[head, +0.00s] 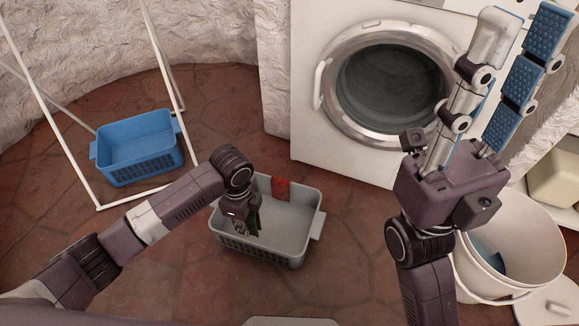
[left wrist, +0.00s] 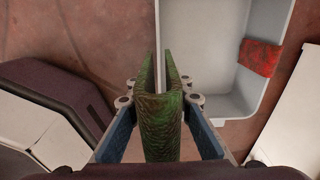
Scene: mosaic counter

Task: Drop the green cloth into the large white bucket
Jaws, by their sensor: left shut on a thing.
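The green cloth (left wrist: 160,120) is folded over, with both halves hanging down, and sits between the fingers of my left gripper (left wrist: 162,108). A thin pale edge, seemingly the grey basket's wall, shows between the halves. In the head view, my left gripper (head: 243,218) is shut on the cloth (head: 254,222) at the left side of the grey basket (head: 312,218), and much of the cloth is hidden. The large white bucket (head: 545,232) stands at the right with something blue inside. My right gripper (head: 522,30) is raised above and beside it, fingers apart and empty.
A red cloth (head: 280,188) hangs on the grey basket's far wall. A blue basket (head: 138,150) stands within a white rack frame (head: 168,75) at the left. A washing machine (head: 305,130) stands behind. Tiled floor between the baskets is free.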

